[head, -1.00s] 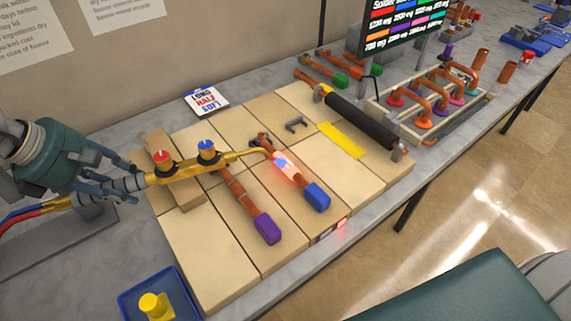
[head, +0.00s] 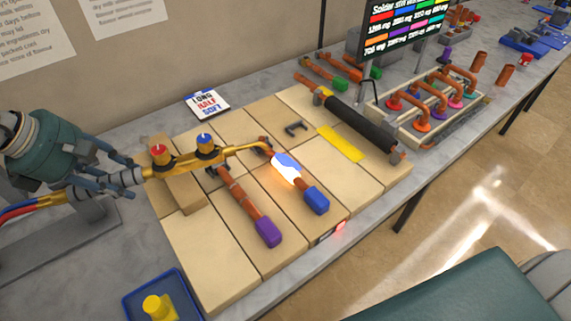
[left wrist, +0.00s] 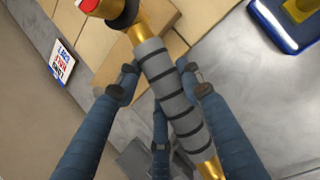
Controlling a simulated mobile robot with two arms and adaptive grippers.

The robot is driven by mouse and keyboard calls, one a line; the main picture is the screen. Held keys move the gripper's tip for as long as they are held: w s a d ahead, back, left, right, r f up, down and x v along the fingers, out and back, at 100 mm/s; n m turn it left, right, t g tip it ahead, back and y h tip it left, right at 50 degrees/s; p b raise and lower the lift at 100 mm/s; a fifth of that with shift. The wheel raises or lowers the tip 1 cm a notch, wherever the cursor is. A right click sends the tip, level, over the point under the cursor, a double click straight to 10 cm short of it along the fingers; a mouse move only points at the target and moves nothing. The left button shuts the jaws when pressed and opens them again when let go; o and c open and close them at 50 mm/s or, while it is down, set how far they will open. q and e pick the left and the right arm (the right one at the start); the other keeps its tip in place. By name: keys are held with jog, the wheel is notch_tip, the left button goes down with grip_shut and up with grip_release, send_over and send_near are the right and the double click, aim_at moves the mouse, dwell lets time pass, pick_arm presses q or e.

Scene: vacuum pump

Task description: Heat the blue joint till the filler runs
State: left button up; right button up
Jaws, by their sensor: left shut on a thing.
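The blue joint is a copper pipe piece with a blue end cap (head: 316,200), lying on the tan bricks. Its middle (head: 286,168) glows white to orange, with a blue-white flame on it. A brass torch (head: 176,166) with a red and a blue knob has its bent tip at the upper end of the glow. My left gripper (head: 118,178) is shut on the torch's grey ribbed handle, which also shows in the left wrist view (left wrist: 172,88). Whether filler runs cannot be told through the glare. My right gripper is not in view.
A purple-capped copper joint (head: 267,232) lies left of the blue one. A yellow strip (head: 341,144) and black roller (head: 362,121) lie to the right. A blue tray (head: 131,303) stands front left. A rack of copper bends (head: 425,112) stands at right.

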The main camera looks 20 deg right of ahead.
pick_arm(q)
notch_tip(320, 180, up, 8)
jog(key=p, duration=0.4)
jog(key=shift+r, duration=0.2)
